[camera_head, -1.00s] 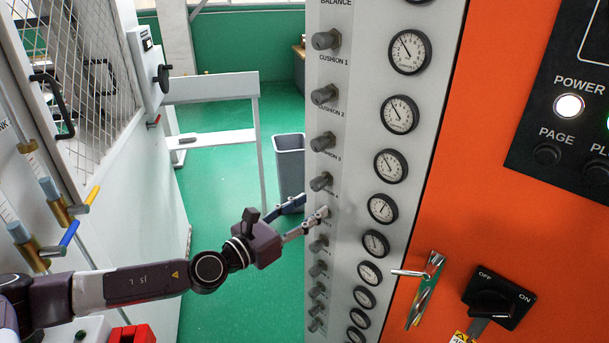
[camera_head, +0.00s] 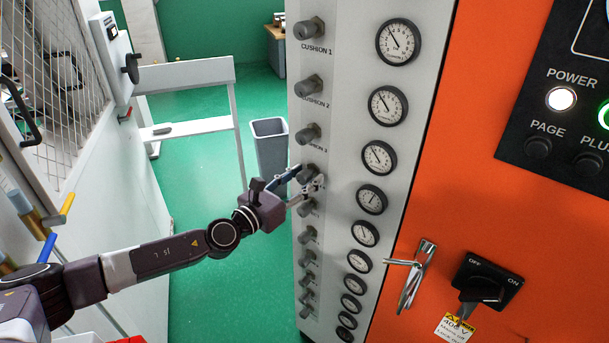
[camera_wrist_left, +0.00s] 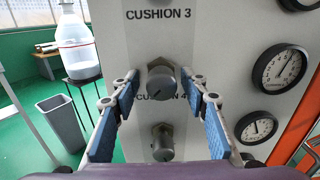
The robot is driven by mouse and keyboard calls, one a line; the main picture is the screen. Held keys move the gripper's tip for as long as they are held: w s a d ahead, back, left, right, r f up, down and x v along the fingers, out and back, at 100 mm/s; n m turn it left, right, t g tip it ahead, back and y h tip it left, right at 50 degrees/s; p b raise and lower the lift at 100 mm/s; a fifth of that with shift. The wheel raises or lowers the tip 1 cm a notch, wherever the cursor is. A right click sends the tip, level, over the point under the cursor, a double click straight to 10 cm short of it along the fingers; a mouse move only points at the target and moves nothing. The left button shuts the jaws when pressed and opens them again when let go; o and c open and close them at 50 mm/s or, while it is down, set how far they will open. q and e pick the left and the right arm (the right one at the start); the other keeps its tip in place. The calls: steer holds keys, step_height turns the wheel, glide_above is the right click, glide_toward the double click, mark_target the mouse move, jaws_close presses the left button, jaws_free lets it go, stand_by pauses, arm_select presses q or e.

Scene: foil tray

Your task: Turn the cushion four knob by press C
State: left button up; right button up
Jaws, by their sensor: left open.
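The cushion 4 knob (camera_head: 308,173) is a dark grey round knob on the white panel strip (camera_head: 342,90), fourth from the top. In the left wrist view the knob (camera_wrist_left: 162,82) sits mid-picture, with the CUSHION 4 label just below it, partly covered. My left gripper (camera_head: 309,177) is open with its fingers on either side of this knob. In the left wrist view the blue-padded fingers (camera_wrist_left: 162,84) flank it with a gap showing on each side. Whether the fingertips reach past the knob's face is hard to tell. My right gripper is not in view.
The cushion 3 knob (camera_head: 307,133) is close above, and the cushion 5 knob (camera_wrist_left: 162,142) close below. Round gauges (camera_head: 372,199) line the panel to the right. A metal handle (camera_head: 413,274) juts from the orange cabinet. A grey bin (camera_head: 270,150) stands behind on the green floor.

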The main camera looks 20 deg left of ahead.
arm_select(q)
steer(key=shift+d, duration=0.15)
steer(key=c, duration=0.7)
jaws_close()
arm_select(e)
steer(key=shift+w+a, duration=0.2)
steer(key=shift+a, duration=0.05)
arm_select(q)
steer(key=shift+n, duration=0.3)
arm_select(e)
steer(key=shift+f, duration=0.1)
